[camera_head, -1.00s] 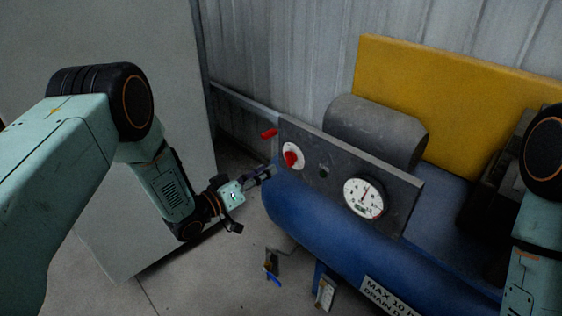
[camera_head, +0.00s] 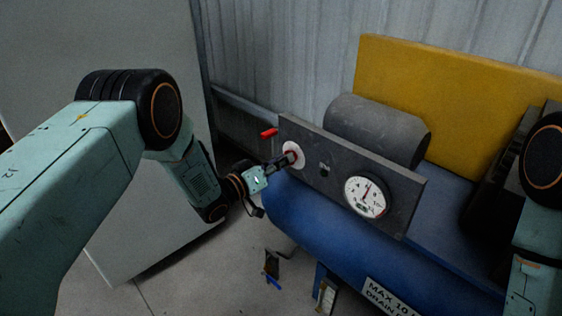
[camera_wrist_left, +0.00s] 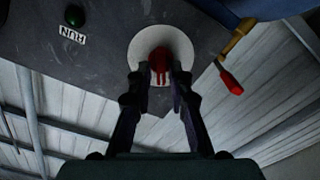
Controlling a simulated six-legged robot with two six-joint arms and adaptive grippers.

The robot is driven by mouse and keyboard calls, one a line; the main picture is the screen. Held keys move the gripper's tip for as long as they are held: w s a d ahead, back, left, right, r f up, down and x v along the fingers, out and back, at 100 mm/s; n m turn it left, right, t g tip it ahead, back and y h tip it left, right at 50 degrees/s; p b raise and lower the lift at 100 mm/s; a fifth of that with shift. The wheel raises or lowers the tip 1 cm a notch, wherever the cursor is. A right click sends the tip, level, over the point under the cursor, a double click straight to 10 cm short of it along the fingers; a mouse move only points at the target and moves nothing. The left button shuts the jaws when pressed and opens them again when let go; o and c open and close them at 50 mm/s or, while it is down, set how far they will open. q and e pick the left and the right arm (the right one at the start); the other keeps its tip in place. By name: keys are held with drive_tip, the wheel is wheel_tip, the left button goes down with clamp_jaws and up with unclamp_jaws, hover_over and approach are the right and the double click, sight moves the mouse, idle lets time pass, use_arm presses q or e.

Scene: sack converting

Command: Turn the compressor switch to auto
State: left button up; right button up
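The compressor switch is a red knob on a round white plate (camera_head: 296,151) at the left end of the dark control panel (camera_head: 335,183). My left gripper (camera_head: 290,160) is at the switch and covers much of the knob in the head view. In the left wrist view the red knob (camera_wrist_left: 159,62) sits between the two fingertips of the left gripper (camera_wrist_left: 156,82). The fingers stand apart on either side of it, and I cannot tell whether they touch it. My right arm (camera_head: 540,200) shows at the right edge, its gripper out of frame.
A pressure gauge (camera_head: 366,197) is on the panel's right part. The blue tank (camera_head: 330,235) lies below, a grey cabinet (camera_head: 110,60) at left.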

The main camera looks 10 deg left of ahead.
use_arm(q)
clamp_jaws()
idle(0.3)
drive_tip(key=m+p, duration=0.2)
drive_tip(key=m, duration=0.9)
drive_tip(key=shift+d+m, duration=0.15)
drive_tip(key=shift+m, duration=0.25)
idle(0.3)
drive_tip(key=shift+o, duration=1.8)
unclamp_jaws()
